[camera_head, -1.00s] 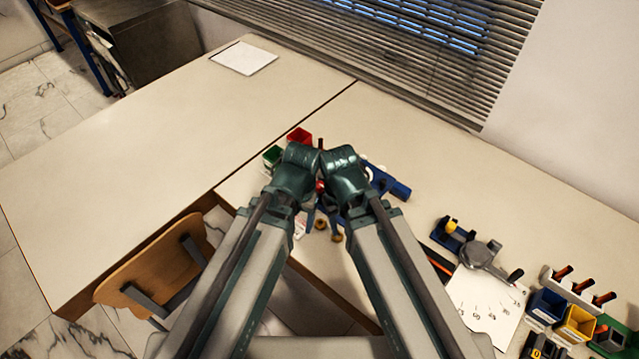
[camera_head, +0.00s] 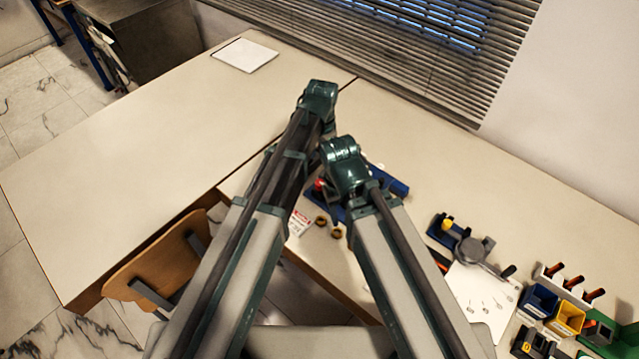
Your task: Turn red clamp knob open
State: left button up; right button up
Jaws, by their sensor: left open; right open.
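A red knob (camera_head: 319,184) shows in the head view between my two arms, partly covered by them. It is by a blue fixture (camera_head: 397,187) that is largely hidden behind my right arm. My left gripper (camera_head: 327,128) is at the far end of the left arm, above and beyond the red knob. My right gripper (camera_head: 343,172) is lower, close to the right of the red knob and over the blue fixture. Both are open, with their fingers mostly hidden by my arm links. I cannot tell whether the right one touches the knob.
Two brass rings (camera_head: 335,232) and a white-and-red label (camera_head: 299,222) lie by my arms. To the right are a gauge (camera_head: 474,251), a white sheet (camera_head: 478,297), and blue (camera_head: 538,300) and yellow (camera_head: 567,319) bins.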

aim_at(319, 183)
pick_arm(q)
notch_tip(319, 183, down, 12)
jog(key=b, duration=1.1)
jog(key=shift+w+a, duration=0.1)
jog(key=shift+w, duration=0.05)
pick_arm(e)
notch_tip(319, 183, down, 12)
jog(key=shift+r, duration=0.1)
pick_arm(q)
jog(key=shift+r, duration=0.1)
grip_shut()
